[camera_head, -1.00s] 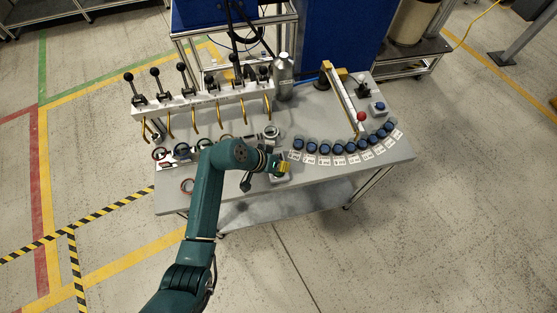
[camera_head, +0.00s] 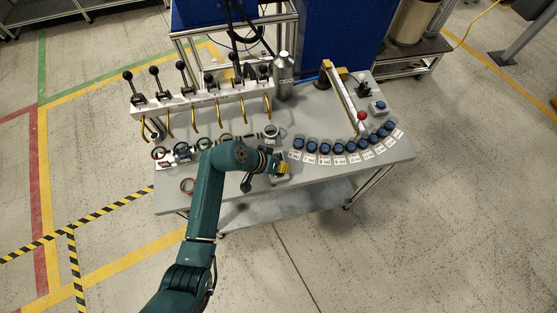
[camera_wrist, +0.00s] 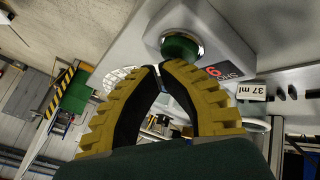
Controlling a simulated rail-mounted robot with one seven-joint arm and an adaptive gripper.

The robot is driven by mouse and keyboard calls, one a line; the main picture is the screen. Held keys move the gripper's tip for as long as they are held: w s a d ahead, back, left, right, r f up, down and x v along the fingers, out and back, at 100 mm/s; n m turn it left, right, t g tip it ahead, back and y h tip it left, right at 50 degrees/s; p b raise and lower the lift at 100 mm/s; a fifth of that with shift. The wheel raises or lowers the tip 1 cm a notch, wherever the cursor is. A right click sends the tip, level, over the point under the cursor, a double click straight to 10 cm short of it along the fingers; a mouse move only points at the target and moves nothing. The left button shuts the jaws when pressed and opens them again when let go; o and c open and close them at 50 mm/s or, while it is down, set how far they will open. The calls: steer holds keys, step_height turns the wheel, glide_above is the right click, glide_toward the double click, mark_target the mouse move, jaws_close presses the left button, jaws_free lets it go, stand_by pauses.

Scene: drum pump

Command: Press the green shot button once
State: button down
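The green shot button (camera_wrist: 180,48) is a round green cap on a pale box (camera_wrist: 222,38) marked SHOT, at the top of the wrist view. My gripper (camera_wrist: 161,67) has yellow ribbed fingers with dark inner pads. Its fingertips are drawn together with nothing held between them. They lie close to the button's edge in that view; whether they touch it cannot be told. In the head view my gripper (camera_head: 284,168) is over the pale button box (camera_head: 281,179) near the table's front edge, and the green cap is hidden there.
An arc of blue-topped containers with labels (camera_head: 339,147) stands to the right. A row of black-knobbed levers (camera_head: 182,67) and a metal bottle (camera_head: 284,77) stand behind.

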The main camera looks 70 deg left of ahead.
steer(key=shift+f, duration=0.35)
steer(key=shift+r, duration=0.1)
stand_by(0.4)
steer(key=shift+r+p, duration=0.8)
steer(key=shift+r, duration=0.05)
steer(key=shift+r, duration=0.1)
step_height(320, 180, up, 5)
steer(key=p, duration=0.5)
